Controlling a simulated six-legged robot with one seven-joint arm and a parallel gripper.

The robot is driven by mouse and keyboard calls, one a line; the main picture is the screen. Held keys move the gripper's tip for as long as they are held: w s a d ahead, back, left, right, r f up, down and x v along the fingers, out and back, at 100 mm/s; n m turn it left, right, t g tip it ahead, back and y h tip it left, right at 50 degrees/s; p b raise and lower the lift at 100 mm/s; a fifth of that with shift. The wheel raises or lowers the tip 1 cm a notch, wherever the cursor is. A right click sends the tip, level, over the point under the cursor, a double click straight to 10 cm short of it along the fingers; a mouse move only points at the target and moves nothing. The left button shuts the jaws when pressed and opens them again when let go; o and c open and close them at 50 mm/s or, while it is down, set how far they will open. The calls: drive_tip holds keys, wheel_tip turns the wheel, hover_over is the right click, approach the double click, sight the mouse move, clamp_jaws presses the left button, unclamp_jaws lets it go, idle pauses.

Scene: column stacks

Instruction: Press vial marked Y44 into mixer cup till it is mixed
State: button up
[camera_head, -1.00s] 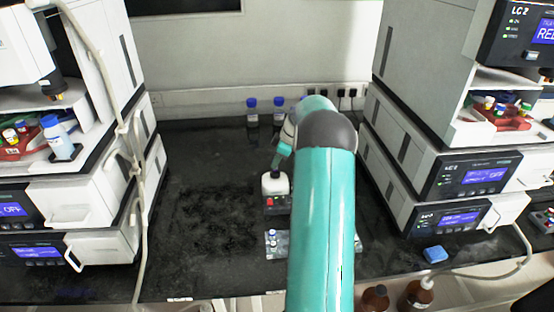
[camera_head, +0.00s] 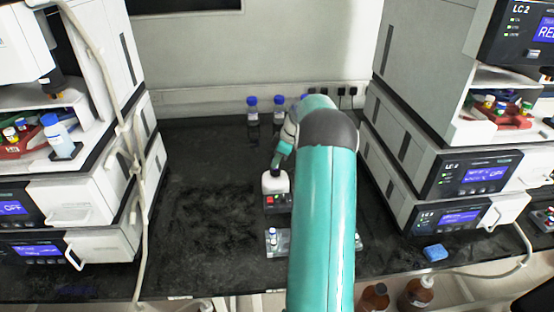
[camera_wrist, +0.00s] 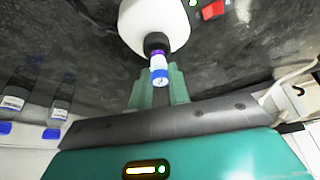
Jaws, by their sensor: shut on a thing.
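The mixer (camera_head: 275,184) is a small white unit with a dark front and a red switch, standing mid-bench. Its black cup (camera_wrist: 155,42) tops the white body in the wrist view. My gripper (camera_wrist: 160,84) is shut on a small vial (camera_wrist: 159,70) with a white label and a blue end. The vial's far end meets the black cup; how deep it sits is hidden. The label is too small to read, so I cannot confirm Y44. In the head view my gripper (camera_head: 279,160) is just above the mixer, and the vial is not clearly visible.
A clear rack (camera_head: 277,250) with a small vial stands in front of the mixer. Blue-capped bottles (camera_head: 252,110) stand behind. Instrument stacks flank the bench at left (camera_head: 75,200) and right (camera_head: 440,180). Dark bench left of the mixer is clear.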

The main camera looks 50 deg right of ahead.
drive_tip(key=shift+f, duration=1.2)
idle(2.6)
drive_tip(key=shift+r, duration=0.1)
idle(1.6)
drive_tip(key=shift+r, duration=2.95)
